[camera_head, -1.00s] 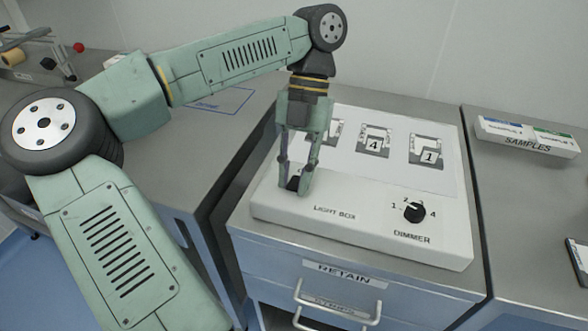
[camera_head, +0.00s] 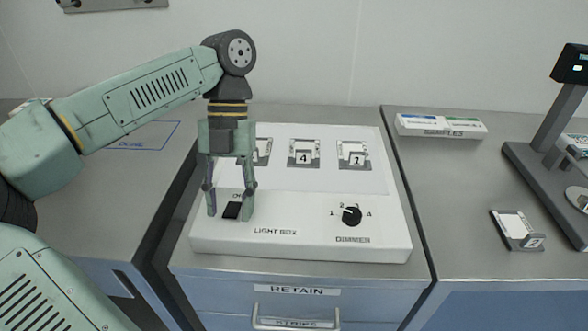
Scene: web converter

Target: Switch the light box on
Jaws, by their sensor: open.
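The white light box (camera_head: 300,248) sits on the grey cabinet top in the middle of the head view. Its black rocker switch (camera_head: 232,211) is at the front left, with a partly hidden label above it. My gripper (camera_head: 231,214) points down over the switch, open, with one finger on each side of it. I cannot tell whether the fingers touch the box. A black dimmer knob (camera_head: 352,215) with numbers around it is at the front right. The panel above does not visibly glow.
Numbered holders (camera_head: 303,158) stand on the panel, one partly behind my gripper. A samples box (camera_head: 440,126) is on the right counter, with a dark stand (camera_head: 555,130) and a small numbered holder (camera_head: 516,232). A drawer marked RETAIN (camera_head: 290,291) is below.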

